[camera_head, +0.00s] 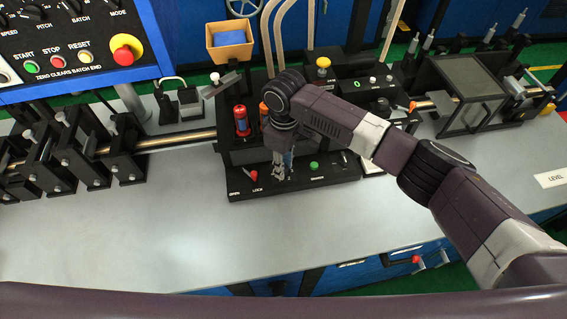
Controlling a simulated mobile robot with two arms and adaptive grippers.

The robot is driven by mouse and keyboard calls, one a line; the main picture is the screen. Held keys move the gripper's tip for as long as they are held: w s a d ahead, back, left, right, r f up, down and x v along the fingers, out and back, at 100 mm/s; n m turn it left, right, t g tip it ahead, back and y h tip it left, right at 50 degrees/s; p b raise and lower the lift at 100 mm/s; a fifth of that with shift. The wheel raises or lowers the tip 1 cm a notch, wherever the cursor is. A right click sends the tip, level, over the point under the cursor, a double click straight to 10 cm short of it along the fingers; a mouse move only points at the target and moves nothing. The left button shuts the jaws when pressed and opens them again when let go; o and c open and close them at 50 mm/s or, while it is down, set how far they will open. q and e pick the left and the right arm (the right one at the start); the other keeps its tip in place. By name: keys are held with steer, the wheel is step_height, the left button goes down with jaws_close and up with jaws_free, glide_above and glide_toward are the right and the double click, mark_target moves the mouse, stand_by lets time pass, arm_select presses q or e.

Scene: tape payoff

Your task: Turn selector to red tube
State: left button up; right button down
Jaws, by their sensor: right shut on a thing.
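My right arm reaches in from the right, and its gripper (281,177) points down at the black panel (328,177) in the middle of the bench. Its fingers are shut on what appears to be the selector, a small part on the panel that the fingers mostly hide. I cannot tell which way the selector points. A red tube (241,121) stands upright in the black block behind and left of the gripper. An orange-topped tube (263,110) stands to its right, partly behind my arm. My left gripper is not in view.
A red-tipped lever (254,175) by the LOCK label and a green button (314,165) flank the gripper closely. Black roller stands (122,150) are at left, a clear-sided box (468,80) at right. The front bench top (130,235) is clear.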

stand_by(0.4)
steer(key=c, duration=1.7)
jaws_free()
steer(key=shift+o, duration=0.2)
step_height(320, 180, up, 12)
steer(key=shift+w, duration=0.1)
